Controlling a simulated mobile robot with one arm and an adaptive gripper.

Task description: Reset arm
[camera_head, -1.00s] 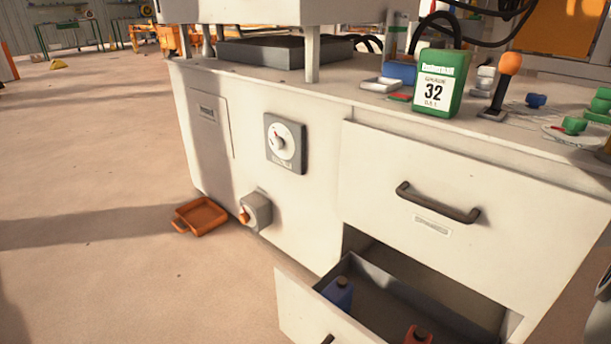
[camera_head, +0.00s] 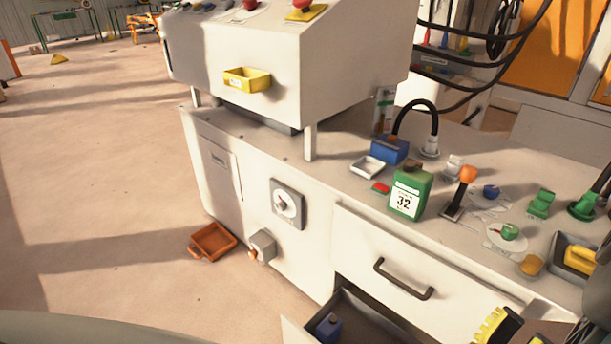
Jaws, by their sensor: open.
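My gripper (camera_head: 500,326) shows only in part at the bottom right, as a yellow ridged piece with black behind it. It is open, and the rest of it is cut off by the frame edge. It appears in front of the white cabinet, near the right end of the upper drawer (camera_head: 400,285). I see nothing held in the part that shows.
The lower drawer (camera_head: 350,310) stands open with a blue bottle (camera_head: 328,328) inside. On the worktop are a green can marked 32 (camera_head: 408,193), an orange-knobbed lever (camera_head: 466,177) and a grey tray (camera_head: 571,262). An orange tray (camera_head: 212,242) lies on the floor.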

